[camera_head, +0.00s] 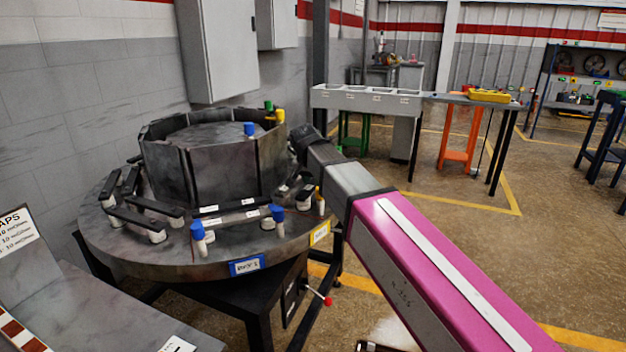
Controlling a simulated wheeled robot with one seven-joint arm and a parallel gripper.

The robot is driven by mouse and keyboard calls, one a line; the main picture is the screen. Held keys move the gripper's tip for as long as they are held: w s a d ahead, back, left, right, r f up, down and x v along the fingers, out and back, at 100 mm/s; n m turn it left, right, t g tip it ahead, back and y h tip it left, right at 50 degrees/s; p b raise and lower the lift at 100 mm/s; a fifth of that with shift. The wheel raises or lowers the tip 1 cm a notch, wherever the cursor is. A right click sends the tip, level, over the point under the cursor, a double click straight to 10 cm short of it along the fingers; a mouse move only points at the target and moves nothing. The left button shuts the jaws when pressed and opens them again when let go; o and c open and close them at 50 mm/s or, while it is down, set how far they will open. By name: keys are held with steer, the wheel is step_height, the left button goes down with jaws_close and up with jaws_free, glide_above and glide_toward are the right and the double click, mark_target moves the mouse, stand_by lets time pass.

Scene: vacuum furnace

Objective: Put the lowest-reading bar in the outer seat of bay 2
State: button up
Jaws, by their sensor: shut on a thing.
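A round grey table (110,237) carries a panelled drum (228,170) in its middle. Several dark bars (145,219) lie on pale round supports around its left side. Bay 1 faces me, with a blue sign (247,266) and blue-topped posts (198,236). Bay 2 is to its right, with a yellow sign (320,233) and a yellow-topped post (320,200); my arm hides much of it. A dark bar (304,194) shows there beside the arm. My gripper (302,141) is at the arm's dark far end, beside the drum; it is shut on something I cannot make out. Readings are not legible.
A grey stand with a sign (14,232) is at the lower left. A red-knobbed lever (328,301) sticks out below the table. A bench with a pale compartmented tray (365,99) and a yellow object (489,95) stands behind.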

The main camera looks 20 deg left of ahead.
steer(key=o, duration=1)
steer(key=v, duration=1.2)
steer(key=shift+r, duration=0.2)
